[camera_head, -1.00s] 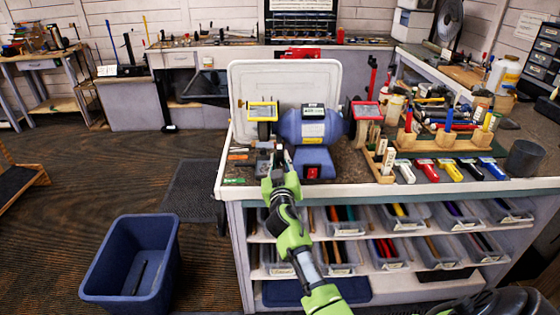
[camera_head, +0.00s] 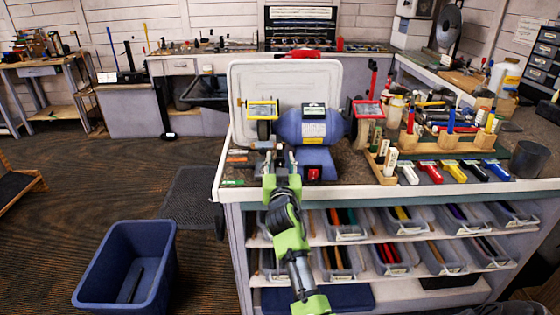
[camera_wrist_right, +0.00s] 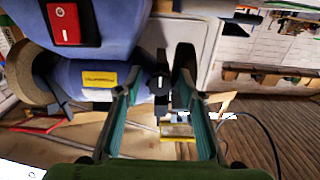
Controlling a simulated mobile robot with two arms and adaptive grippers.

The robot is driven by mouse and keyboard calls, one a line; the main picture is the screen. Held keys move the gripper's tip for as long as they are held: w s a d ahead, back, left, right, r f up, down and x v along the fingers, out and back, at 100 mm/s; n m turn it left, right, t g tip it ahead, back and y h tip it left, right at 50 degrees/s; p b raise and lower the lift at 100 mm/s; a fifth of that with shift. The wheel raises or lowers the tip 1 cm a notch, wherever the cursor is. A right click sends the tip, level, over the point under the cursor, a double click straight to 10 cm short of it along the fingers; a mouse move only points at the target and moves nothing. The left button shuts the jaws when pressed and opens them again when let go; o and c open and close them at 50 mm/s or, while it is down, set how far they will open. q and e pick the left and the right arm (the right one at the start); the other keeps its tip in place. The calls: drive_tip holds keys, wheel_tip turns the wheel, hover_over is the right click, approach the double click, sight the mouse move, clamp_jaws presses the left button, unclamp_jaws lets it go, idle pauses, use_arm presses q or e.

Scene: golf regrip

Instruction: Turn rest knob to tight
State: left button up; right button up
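The blue bench grinder (camera_head: 313,125) stands on the workbench, with a yellow-framed shield at its left wheel and a red-framed shield at its right. In the right wrist view its blue body (camera_wrist_right: 90,75) fills the left side. The rest knob (camera_wrist_right: 160,83), black with a white mark, shows between my right fingers there, with a gap on both sides. In the head view I cannot make the knob out behind the fingertips. My right gripper (camera_head: 281,156) is open at the grinder's left front; it also shows in the right wrist view (camera_wrist_right: 160,97). My left gripper is out of view.
The grinder's red switch (camera_head: 313,174) is close to the right of my gripper. Small tools (camera_head: 238,160) lie to the left. A wooden rack (camera_head: 445,143) and coloured grips are at the right. A blue bin (camera_head: 125,265) stands on the floor.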

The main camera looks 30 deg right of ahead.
drive_tip(key=v, duration=0.7)
drive_tip(key=shift+s+a, duration=0.2)
idle(0.4)
